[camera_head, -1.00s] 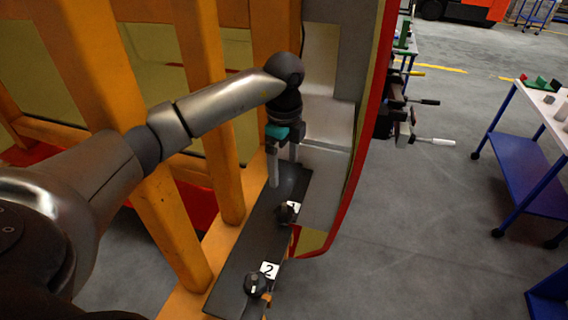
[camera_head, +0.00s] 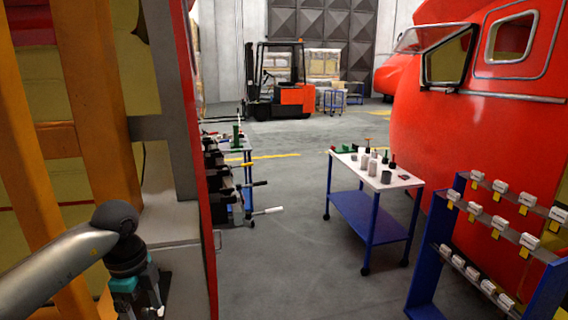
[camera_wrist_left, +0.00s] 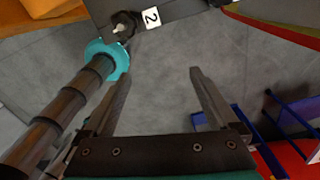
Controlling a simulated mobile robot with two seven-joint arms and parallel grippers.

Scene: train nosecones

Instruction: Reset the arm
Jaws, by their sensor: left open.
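My left arm comes in from the lower left of the head view. My left gripper (camera_head: 146,304) points down near the bottom edge, beside the grey panel (camera_head: 165,225) of the orange frame. In the left wrist view the left gripper (camera_wrist_left: 161,74) is open, with nothing between its two fingers. Past the fingers, a dark plate (camera_wrist_left: 185,22) carries a black knob (camera_wrist_left: 124,24) beside a white label "2" (camera_wrist_left: 151,17). The gripper is apart from the knob. My right gripper is in neither view.
A white-topped trolley (camera_head: 375,175) holding bottles stands at centre right. A blue rack (camera_head: 440,245) with labelled bins is at lower right. Clamps with handles (camera_head: 262,211) stick out beside the red edge. A forklift (camera_head: 285,85) stands far back. Grey floor between is clear.

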